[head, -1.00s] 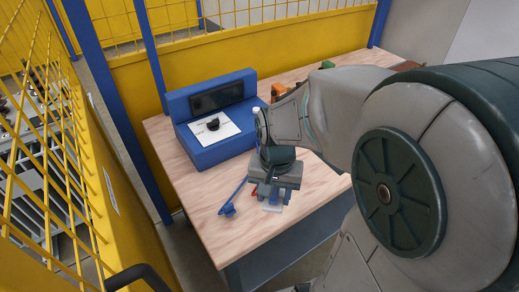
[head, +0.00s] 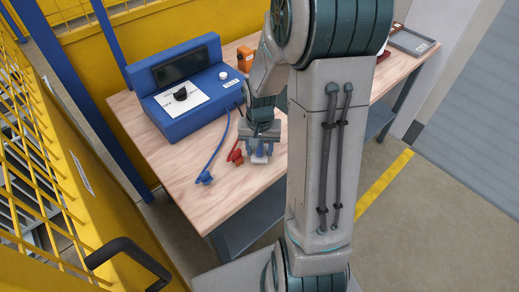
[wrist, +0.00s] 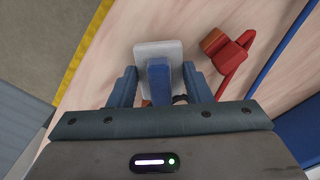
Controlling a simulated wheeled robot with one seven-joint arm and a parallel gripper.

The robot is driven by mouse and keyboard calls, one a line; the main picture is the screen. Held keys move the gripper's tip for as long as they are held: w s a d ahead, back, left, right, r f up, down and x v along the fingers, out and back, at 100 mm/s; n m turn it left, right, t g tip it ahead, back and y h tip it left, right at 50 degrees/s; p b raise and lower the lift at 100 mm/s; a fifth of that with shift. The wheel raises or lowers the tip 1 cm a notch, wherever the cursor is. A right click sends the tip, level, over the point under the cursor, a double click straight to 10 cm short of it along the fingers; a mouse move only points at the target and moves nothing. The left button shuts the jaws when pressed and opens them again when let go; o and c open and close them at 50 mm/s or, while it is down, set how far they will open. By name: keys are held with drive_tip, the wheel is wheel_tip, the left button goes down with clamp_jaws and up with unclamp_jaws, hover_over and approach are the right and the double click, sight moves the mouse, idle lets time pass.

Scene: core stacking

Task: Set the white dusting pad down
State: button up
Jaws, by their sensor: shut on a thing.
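The white dusting pad (wrist: 175,48) is a small pale square with a blue grip on top. In the wrist view it lies just beyond and between the fingers of my gripper (wrist: 160,78), which is shut on it. In the head view my gripper (head: 260,147) points down over the front part of the wooden table (head: 215,190). The pad's white edge (head: 259,159) shows just below the fingers. I cannot tell whether its underside touches the table.
A red clamp (head: 236,154) lies close left of my gripper, with a blue clamp (head: 204,177) and its cable farther left. A blue tester (head: 190,90) stands behind. An orange box (head: 245,58) and grey tray (head: 411,41) are farther back. Bare wood lies in front.

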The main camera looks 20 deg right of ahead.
drive_tip(key=shift+f, duration=0.45)
drive_tip(key=shift+f, duration=0.15)
drive_tip(key=o, duration=0.6)
wheel_tip(320, 180, up, 11)
drive_tip(key=shift+r+p, duration=0.1)
drive_tip(key=shift+p, duration=0.3)
drive_tip(key=s+a+r+n+t, duration=0.1)
drive_tip(key=s+a+r+n, duration=0.1)
drive_tip(key=s, duration=0.4)
drive_tip(key=s+a+r+n+t, duration=0.1)
drive_tip(key=s+a+r+n, duration=0.2)
drive_tip(key=s, duration=0.3)
drive_tip(key=shift+s+a+r+t, duration=0.3)
drive_tip(key=shift+a+r+t, duration=0.1)
drive_tip(key=shift+a+r, duration=0.45)
